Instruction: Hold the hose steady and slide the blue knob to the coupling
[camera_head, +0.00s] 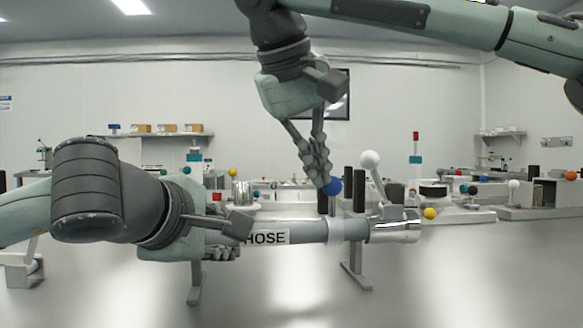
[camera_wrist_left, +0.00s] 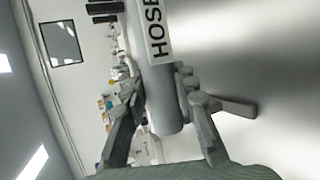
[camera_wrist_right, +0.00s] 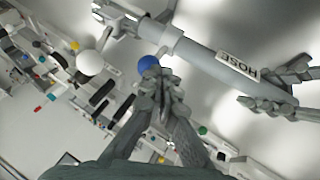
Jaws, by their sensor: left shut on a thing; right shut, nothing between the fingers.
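The grey hose (camera_head: 310,232) lies level in the head view, with a white HOSE label (camera_head: 266,237) and a light collar (camera_head: 346,228). A shiny metal coupling (camera_head: 395,232) is at its right end. My left gripper (camera_head: 225,252) is shut on the hose left of the label; it also shows in the left wrist view (camera_wrist_left: 160,105). The blue knob (camera_head: 333,186) is just above the hose, near the collar. My right gripper (camera_head: 324,182) points down, shut and empty, its fingertips at the knob's upper left. In the right wrist view the knob (camera_wrist_right: 149,63) is just beyond the fingertips; contact is unclear.
A white ball on a lever (camera_head: 370,160) stands right of the knob, above the coupling. Dark upright cylinders (camera_head: 359,190) stand behind the hose. A yellow ball (camera_head: 430,213) is right of the coupling. Benches with equipment line the back. The floor in front is clear.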

